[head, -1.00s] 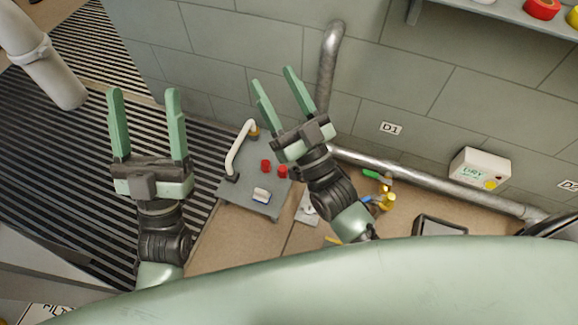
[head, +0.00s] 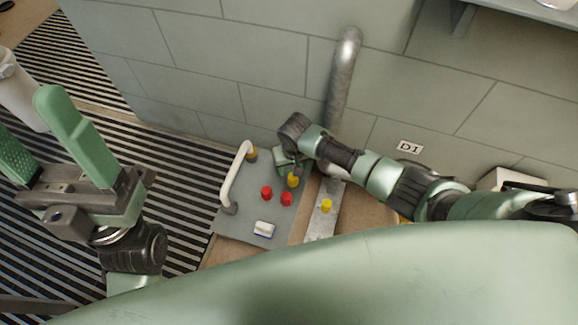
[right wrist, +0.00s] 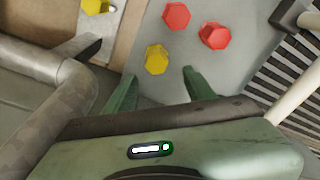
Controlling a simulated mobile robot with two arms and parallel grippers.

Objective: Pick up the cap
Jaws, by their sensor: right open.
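Small knob-like caps stand on a grey plate (head: 240,222): a yellow cap (head: 292,180) and two red ones (head: 266,192) (head: 286,198). Another yellow cap (head: 327,204) sits on a metal strip to the right. In the right wrist view the plate's yellow cap (right wrist: 157,59) lies just beyond and between the fingertips of my right gripper (right wrist: 160,78), which is open and empty. Red caps (right wrist: 176,16) (right wrist: 215,36) are farther off. In the head view my right gripper (head: 288,166) is partly hidden by its wrist. My left gripper (head: 24,112) is open and empty at the left.
A white curved handle (head: 236,180) rises from the plate's left side, and a small white-and-blue block (head: 264,228) lies near its front. A metal pipe (head: 343,80) runs down the wall close to my right gripper. Striped grating (head: 150,170) lies left of the plate.

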